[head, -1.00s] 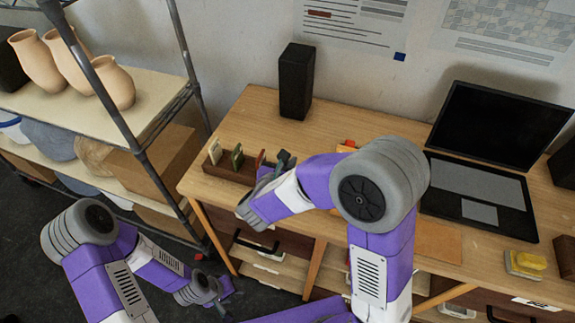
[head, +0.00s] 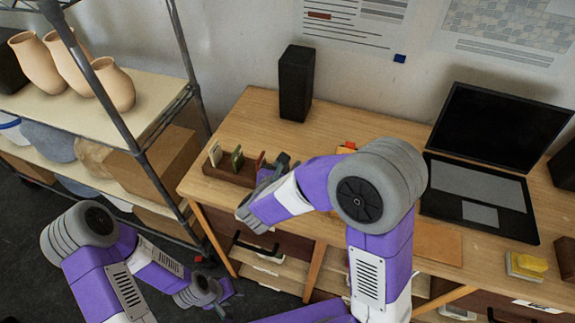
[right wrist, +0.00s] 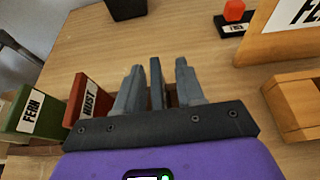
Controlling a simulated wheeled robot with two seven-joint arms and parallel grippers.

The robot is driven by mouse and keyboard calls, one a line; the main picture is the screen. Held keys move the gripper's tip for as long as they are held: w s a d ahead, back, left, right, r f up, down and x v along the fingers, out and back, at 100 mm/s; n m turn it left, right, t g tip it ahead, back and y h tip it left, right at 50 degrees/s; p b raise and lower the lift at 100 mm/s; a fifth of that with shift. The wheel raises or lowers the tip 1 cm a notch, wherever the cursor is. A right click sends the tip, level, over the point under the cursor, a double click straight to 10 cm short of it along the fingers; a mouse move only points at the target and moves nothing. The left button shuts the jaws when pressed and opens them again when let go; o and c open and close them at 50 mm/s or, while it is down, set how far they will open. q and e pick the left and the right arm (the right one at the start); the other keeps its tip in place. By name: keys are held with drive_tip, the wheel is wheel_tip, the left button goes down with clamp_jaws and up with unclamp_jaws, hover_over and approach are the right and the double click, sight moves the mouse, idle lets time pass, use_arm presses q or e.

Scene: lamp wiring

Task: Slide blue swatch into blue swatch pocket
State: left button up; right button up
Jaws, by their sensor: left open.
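My right gripper (right wrist: 157,85) is over the swatch rack, fingers apart. A dark blue-grey upright slab (right wrist: 156,82) stands edge-on between its fingers with a gap on each side; it may be the blue swatch, but its face and label are hidden. In the head view the right gripper (head: 282,162) is at the right end of the wooden rack (head: 218,173). A green FERN swatch (right wrist: 28,114) and a red RUST swatch (right wrist: 87,99) stand to its left. My left gripper (head: 222,294) is open and low, away from the desk. I cannot identify the blue swatch pocket.
A black speaker (head: 296,84) stands behind the rack. A laptop (head: 480,190) and a yellow block (head: 527,265) are to the right. A shelf (head: 150,90) stands left.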

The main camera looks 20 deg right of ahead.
drive_tip(key=v, duration=1.2)
drive_tip(key=shift+p, duration=0.35)
